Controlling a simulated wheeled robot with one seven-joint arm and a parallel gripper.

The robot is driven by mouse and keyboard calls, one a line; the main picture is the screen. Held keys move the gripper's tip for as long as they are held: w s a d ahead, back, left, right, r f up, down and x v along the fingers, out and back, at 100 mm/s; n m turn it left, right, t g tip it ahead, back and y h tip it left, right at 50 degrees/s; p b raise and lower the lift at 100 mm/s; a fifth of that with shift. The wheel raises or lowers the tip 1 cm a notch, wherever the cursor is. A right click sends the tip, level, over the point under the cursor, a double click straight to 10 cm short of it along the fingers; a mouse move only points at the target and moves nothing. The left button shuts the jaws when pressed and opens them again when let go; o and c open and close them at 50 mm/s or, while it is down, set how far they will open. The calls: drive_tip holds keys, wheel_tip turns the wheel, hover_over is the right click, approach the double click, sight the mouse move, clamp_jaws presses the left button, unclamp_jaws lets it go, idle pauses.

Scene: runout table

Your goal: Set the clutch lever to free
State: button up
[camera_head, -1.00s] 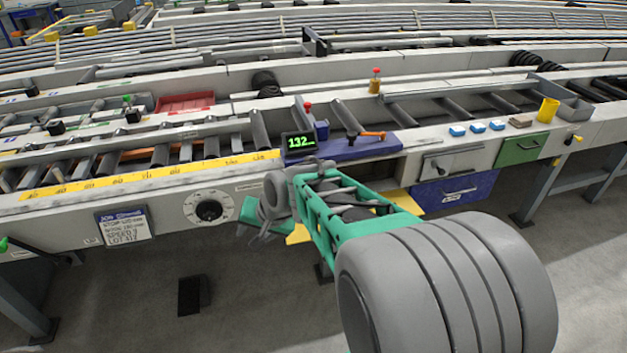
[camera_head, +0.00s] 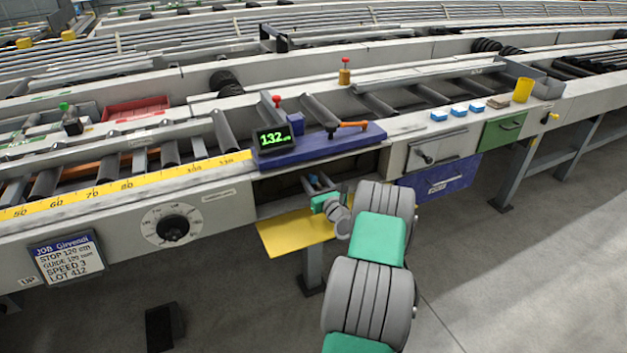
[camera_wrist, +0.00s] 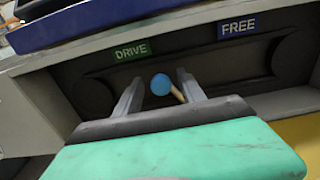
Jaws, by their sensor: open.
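The clutch lever (camera_wrist: 161,85) has a blue ball knob and a thin tan stem, in a dark recess under the table edge. In the wrist view the knob appears below and between the green DRIVE label (camera_wrist: 131,50) and the blue FREE label (camera_wrist: 238,27), nearer DRIVE. My gripper (camera_wrist: 158,77) is open, its two fingers pointing into the recess, one on each side of the knob, with visible gaps.
A yellow flap (camera_head: 290,233) sticks out below the recess, close to my gripper. The blue shelf (camera_head: 345,139) with the 132 display (camera_head: 274,138) overhangs it. A grey drawer (camera_head: 441,151) is right of it, a dial (camera_head: 172,229) left. The floor in front is open.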

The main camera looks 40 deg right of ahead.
drive_tip(key=shift+w+d, duration=0.1)
drive_tip(key=shift+w, duration=0.35)
clamp_jaws()
drive_tip(key=shift+s, duration=0.1)
idle(1.1)
